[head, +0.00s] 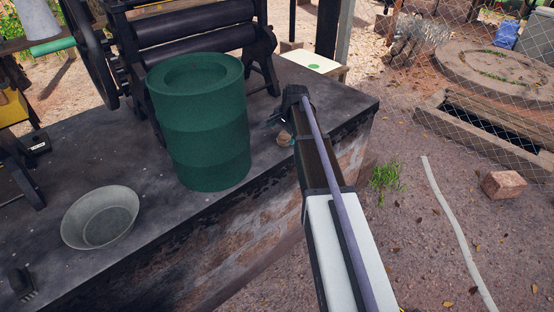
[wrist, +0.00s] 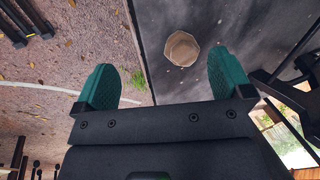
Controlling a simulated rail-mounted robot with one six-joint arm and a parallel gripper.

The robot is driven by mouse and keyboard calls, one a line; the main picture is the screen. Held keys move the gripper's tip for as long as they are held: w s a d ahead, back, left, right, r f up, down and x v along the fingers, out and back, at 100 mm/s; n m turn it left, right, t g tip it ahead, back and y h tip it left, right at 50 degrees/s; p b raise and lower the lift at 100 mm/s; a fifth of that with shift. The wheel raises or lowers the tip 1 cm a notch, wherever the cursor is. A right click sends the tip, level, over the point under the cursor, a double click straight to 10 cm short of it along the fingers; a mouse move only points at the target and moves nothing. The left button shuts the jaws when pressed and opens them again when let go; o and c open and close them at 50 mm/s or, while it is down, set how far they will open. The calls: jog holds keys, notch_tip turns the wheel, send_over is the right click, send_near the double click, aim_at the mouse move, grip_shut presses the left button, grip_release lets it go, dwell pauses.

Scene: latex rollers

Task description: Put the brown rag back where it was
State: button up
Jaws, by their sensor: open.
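My gripper (wrist: 164,80) is open, its two green fingers wide apart with nothing between them. In the head view my gripper (head: 284,120) is over the right end of the dark counter (head: 335,98), partly hidden by my arm. A small tan-brown object (wrist: 181,48) with an angular, bowl-like outline lies on the counter, ahead of the fingers and apart from them. It also shows in the head view (head: 284,139), close below my gripper. I cannot tell whether it is a rag, and no clear brown rag shows elsewhere.
A green barrel (head: 200,125) stands on the counter left of my gripper, with a black roller machine (head: 190,35) behind it. A grey metal bowl (head: 101,217) sits at the front left. The counter's right edge drops to the ground, where a brick (head: 503,184) lies.

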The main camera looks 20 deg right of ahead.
jog(key=s+a+n+g, duration=0.1)
jog(key=s+a+n, duration=0.3)
jog(key=s, duration=0.5)
jog(key=s+a+n+g, duration=0.1)
jog(key=s+a+n, duration=0.3)
jog(key=s+a, duration=0.4)
jog(key=s+a+n+g+h, duration=0.1)
jog(key=s+a+n, duration=0.4)
jog(key=s, duration=0.6)
jog(key=shift+s+a+f, duration=0.35)
jog(key=shift+s+a, duration=0.05)
jog(key=shift+a, duration=0.6)
